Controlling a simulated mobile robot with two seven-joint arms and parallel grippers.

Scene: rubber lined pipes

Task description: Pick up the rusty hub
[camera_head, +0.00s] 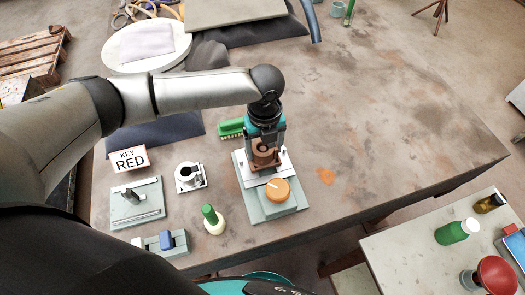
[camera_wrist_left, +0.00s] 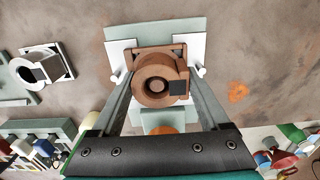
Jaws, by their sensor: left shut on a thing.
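The rusty hub (camera_head: 265,155) is a brown, round-bored piece with a square flange, above a pale green-grey fixture plate (camera_head: 247,190) on the table. My left gripper (camera_head: 266,148) comes down from above and is shut on the hub. In the left wrist view the hub (camera_wrist_left: 160,82) sits between the two fingers of my left gripper (camera_wrist_left: 158,85), with the fixture behind it. I cannot tell whether the hub touches the fixture. My right gripper is not in view.
An orange knob (camera_head: 278,190) stands on the fixture's near end. The table right of the fixture is clear.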

